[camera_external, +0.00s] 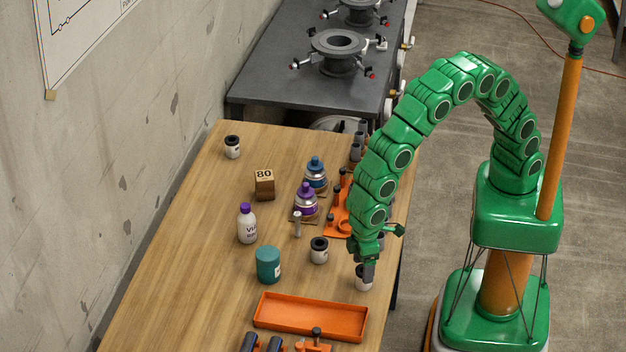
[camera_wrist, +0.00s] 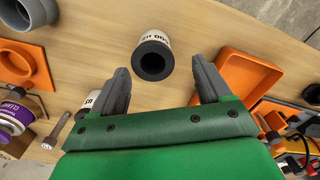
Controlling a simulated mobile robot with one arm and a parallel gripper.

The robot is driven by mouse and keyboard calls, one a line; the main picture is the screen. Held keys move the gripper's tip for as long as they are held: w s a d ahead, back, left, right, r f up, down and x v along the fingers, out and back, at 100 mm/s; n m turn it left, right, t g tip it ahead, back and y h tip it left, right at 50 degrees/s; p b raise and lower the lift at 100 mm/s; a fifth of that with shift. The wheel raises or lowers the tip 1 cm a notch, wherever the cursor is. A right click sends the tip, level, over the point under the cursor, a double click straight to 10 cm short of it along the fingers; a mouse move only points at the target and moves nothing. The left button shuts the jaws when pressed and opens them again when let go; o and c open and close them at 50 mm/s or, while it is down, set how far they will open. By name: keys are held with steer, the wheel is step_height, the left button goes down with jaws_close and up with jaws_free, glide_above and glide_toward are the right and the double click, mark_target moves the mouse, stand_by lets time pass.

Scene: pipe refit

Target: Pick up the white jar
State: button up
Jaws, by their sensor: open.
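Three similar short white jars with black tops stand on the wooden table: one at the back left (camera_external: 232,148), one in the middle (camera_external: 319,250) and one (camera_external: 363,282) under my gripper (camera_external: 367,268). The pictures do not settle which one the task means. In the wrist view, a white jar (camera_wrist: 157,40) with dark lettering and a black ring-shaped top lies ahead, roughly between the fingertips of my gripper (camera_wrist: 163,74). The fingers are apart with nothing held. Another white jar (camera_wrist: 88,100) is partly hidden behind the left finger.
An orange tray (camera_external: 310,316) lies in front of the jars; it is at the right in the wrist view (camera_wrist: 232,65). A teal canister (camera_external: 268,265), a white bottle with a purple cap (camera_external: 247,224), and purple (camera_external: 305,202) and blue (camera_external: 315,175) bottles stand nearby.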

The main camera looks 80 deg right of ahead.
steer(key=shift+d+f, duration=0.2)
steer(key=shift+f, duration=1.3)
steer(key=shift+d+f, duration=0.15)
steer(key=shift+f, duration=1.3)
steer(key=c, duration=1.1)
steer(key=shift+o, duration=0.2)
steer(key=shift+r, duration=0.1)
